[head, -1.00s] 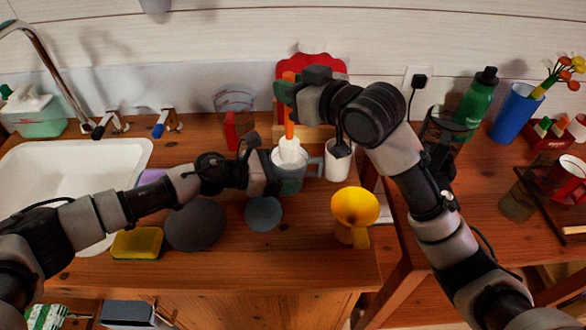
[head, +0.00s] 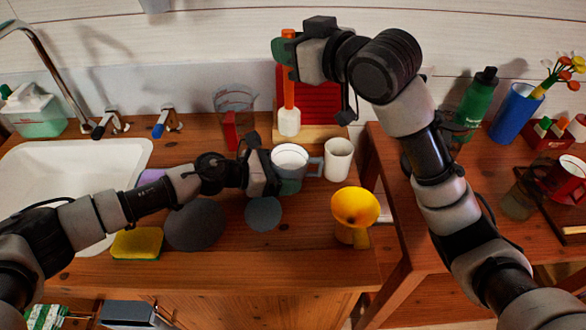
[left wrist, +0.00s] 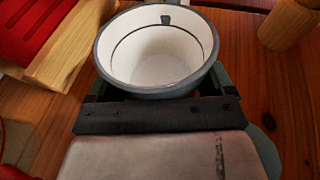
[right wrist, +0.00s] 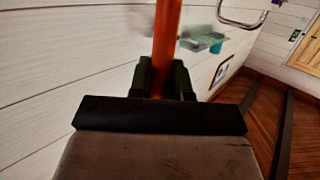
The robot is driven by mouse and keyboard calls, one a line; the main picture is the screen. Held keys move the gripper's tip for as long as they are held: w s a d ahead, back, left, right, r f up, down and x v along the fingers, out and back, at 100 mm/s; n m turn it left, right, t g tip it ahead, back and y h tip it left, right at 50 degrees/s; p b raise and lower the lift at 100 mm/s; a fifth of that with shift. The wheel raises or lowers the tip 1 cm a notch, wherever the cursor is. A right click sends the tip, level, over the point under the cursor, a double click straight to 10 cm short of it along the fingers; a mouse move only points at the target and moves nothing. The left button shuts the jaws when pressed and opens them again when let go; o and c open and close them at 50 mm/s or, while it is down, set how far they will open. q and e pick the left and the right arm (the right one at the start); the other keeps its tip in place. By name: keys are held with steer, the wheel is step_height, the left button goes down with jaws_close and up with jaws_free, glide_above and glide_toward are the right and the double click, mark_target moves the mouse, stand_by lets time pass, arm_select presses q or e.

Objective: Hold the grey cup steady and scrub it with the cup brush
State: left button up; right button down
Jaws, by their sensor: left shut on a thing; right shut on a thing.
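The grey cup (head: 289,176) stands upright on the wooden counter, with a white inside and its handle to the right. My left gripper (head: 272,172) is shut on the cup from the left; the left wrist view shows the cup's open mouth (left wrist: 157,50) between the fingers, empty inside. My right gripper (head: 288,55) is shut on the orange handle of the cup brush (head: 289,92). The brush hangs upright, its white head (head: 289,122) above and behind the cup, clear of it. The right wrist view shows only the orange handle (right wrist: 167,40) in the fingers.
A red rack (head: 321,98) stands behind. A yellow sponge (head: 137,243) and the sink (head: 40,165) are at left. A round grey coaster (head: 263,214) lies in front.

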arm_select(q)
steer(key=o, duration=0.6)
steer(key=shift+c, duration=0.2)
steer(key=v, duration=1.2)
